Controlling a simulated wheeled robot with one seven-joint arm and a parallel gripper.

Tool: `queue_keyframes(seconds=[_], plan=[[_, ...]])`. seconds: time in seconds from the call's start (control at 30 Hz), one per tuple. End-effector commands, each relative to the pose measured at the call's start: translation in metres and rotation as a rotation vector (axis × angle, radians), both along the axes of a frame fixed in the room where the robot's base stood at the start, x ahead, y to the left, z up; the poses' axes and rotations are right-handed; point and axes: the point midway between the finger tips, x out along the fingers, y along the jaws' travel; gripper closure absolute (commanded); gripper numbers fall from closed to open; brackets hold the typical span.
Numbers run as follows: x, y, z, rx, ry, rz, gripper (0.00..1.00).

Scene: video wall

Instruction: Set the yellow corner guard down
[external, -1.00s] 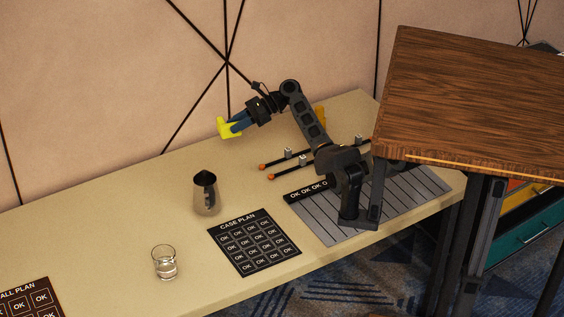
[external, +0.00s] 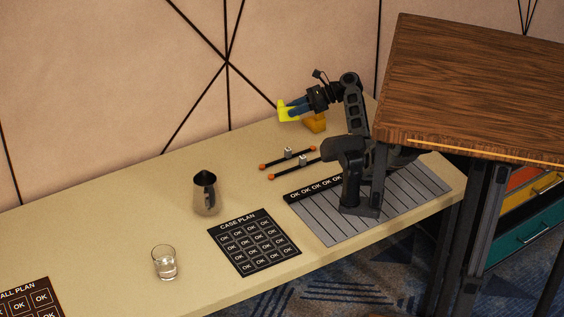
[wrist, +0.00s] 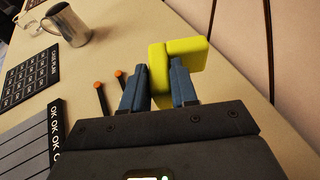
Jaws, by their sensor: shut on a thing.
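The yellow corner guard (external: 286,112) is bright yellow and L-shaped. My gripper (external: 296,107) is shut on it and holds it in the air above the back of the table, near the wall. In the wrist view the guard (wrist: 183,60) sits between the two blue fingers of my gripper (wrist: 160,88), past their tips. Part of the guard is hidden behind the fingers.
An orange-yellow block (external: 316,123) stands on the table just right of the held guard. Two dark rods with orange ends (external: 290,158) lie in front. A metal pitcher (external: 206,194), a glass (external: 165,262) and a case plan card (external: 254,243) are further left. A wooden top (external: 470,85) rises at right.

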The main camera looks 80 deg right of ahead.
Motion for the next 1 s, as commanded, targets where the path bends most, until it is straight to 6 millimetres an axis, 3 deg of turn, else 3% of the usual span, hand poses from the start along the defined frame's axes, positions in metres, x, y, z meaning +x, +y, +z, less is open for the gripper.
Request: queue_keyframes(seconds=[0.3,0.5,0.67,1.0], plan=[[0.058,0.037,-0.042,0.003,0.001,0.005,1.00],[0.082,0.050,-0.057,0.001,-0.001,0.004,1.00],[0.087,0.052,-0.063,0.001,-0.001,0.002,1.00],[0.086,0.052,-0.100,0.002,0.000,0.001,1.00]])
